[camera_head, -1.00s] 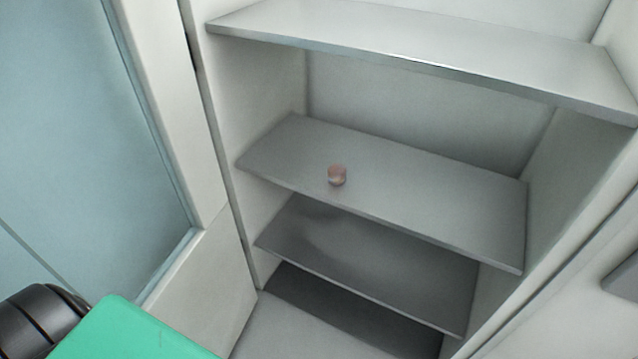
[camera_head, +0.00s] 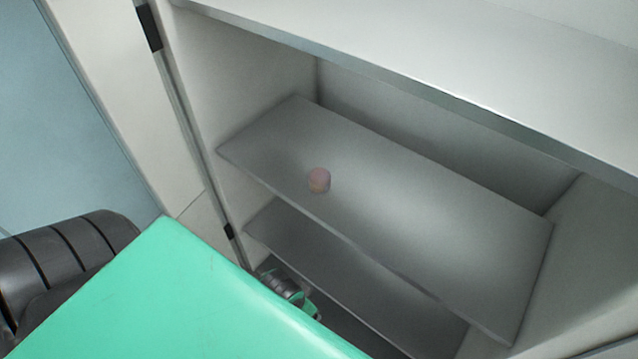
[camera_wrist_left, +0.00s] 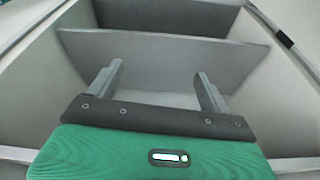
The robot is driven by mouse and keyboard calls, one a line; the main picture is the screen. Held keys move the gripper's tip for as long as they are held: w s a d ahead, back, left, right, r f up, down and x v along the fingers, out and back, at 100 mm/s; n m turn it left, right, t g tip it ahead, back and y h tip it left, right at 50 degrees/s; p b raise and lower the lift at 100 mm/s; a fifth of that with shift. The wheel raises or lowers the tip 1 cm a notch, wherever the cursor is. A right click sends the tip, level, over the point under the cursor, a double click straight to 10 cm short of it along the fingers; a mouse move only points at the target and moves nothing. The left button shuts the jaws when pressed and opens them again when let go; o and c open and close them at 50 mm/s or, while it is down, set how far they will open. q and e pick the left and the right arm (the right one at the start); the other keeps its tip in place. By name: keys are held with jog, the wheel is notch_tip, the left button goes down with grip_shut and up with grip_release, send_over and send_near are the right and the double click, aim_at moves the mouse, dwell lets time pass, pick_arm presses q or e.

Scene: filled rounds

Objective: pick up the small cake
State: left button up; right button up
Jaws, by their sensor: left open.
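The cake does not show in that view. In the head view part of my left arm is low in front of the cabinet, below and apart from the cake; its fingers are hidden there. My right gripper is not in view.
An upper shelf (camera_head: 450,75) hangs above the cake and a lower shelf (camera_head: 345,270) lies under it. The cabinet's left side wall (camera_head: 240,85) is close to the cake. The middle shelf is otherwise bare, with free room to the right.

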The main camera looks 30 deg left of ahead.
pick_arm(q)
notch_tip(320, 180, up, 10)
jog(key=w+d, duration=0.1)
jog(key=w, duration=0.1)
jog(key=n+y, duration=0.1)
jog(key=n, duration=0.5)
send_near(320, 175)
jog(key=x, duration=0.2)
jog(key=p+x, duration=0.1)
jog(key=a+x, duration=0.1)
jog(key=x, duration=0.1)
jog(key=shift+w+f+p, duration=0.2)
jog(key=shift+w+p, duration=0.1)
jog(key=shift+p, duration=0.05)
jog(key=f, duration=0.1)
jog(key=f+p, duration=0.1)
jog(key=f, duration=0.1)
jog(key=f+p, duration=0.1)
jog(key=shift+w+d+f, duration=0.2)
jog(key=shift+w+d, duration=0.1)
jog(key=shift+d, duration=0.05)
jog(key=shift+w+a+f, duration=0.1)
jog(key=shift+w+f, duration=0.05)
jog(key=shift+f, duration=0.5)
jog(key=c, duration=0.8)
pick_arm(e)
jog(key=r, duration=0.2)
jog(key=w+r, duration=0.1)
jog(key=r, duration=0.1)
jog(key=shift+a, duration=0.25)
